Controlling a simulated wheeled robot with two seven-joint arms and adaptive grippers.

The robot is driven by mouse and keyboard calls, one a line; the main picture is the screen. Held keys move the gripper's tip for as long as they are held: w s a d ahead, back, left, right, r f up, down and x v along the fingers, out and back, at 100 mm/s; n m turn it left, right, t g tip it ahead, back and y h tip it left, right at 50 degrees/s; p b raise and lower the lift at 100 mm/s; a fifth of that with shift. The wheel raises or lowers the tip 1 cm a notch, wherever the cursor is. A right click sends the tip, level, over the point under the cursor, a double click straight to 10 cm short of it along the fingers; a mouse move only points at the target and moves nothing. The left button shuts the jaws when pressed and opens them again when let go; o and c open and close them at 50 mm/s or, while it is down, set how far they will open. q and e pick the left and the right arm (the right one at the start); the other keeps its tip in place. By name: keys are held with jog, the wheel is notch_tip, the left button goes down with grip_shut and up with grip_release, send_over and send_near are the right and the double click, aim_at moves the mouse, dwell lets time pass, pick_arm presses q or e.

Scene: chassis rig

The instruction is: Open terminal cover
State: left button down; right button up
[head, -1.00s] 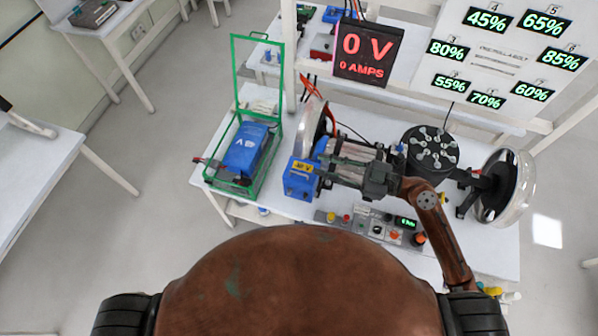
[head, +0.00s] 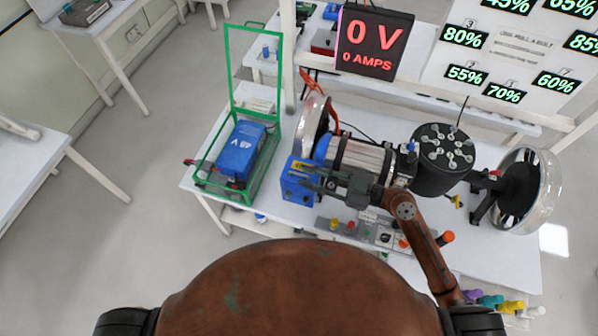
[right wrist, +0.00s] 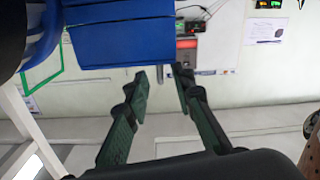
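A blue box (head: 296,193) sits at the left end of the motor rig, near the middle of the table; I take it to be the terminal housing. Its yellow label, seen earlier, is mostly hidden behind my gripper. My right gripper (head: 303,174) reaches in from the right with its fingers over the box's upper side. In the right wrist view my right gripper (right wrist: 160,72) has its two green-padded fingers apart with nothing between them. The blue box (right wrist: 120,38) shows there just beyond the left fingertip; contact cannot be told. My left gripper is not in view.
A blue battery (head: 240,150) stands in a green open frame (head: 228,70) to the left. A clear wheel (head: 313,118) and red cables stand behind the box. A black cylinder (head: 442,160) is at the right. A control panel (head: 370,234) lies along the front edge.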

jog(key=shift+p+x, duration=0.45)
jog(key=shift+x, duration=1.35)
jog(key=shift+c, duration=0.7)
grip_shut()
